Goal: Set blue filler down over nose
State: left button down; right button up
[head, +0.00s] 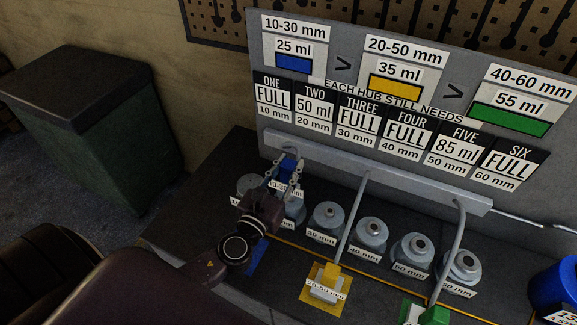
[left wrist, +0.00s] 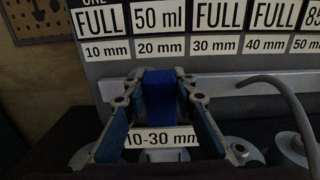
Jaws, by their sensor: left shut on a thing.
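The blue filler (head: 290,164), with a 10-30 mm label, is held between the fingers of my left gripper (head: 284,176). In the left wrist view the blue filler (left wrist: 160,95) stands between the two fingers of my left gripper (left wrist: 163,90). It is over the second hub (head: 295,212) from the left, under the sign TWO, 50 ml, 20 mm. My gripper and the filler hide that hub's nose, so I cannot tell whether they touch. The first hub (head: 249,184) is just left of the gripper. My right gripper is not in view.
More grey hubs, including the 30 mm hub (head: 327,219), stand in a row to the right. A yellow filler (head: 326,283) and a green filler (head: 434,316) sit in front, with hoses rising from them. The sign board (head: 480,85) stands close behind.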

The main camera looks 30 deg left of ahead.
aim_at(286, 180)
pick_arm(q)
jog(key=shift+f+b, duration=1.3)
jog(key=c, duration=1.5)
grip_release()
jog(key=shift+f, duration=0.3)
jog(key=s, duration=1.2)
jog(key=shift+d+r, duration=0.2)
jog(key=shift+d, duration=0.15)
jog(key=shift+s, duration=0.1)
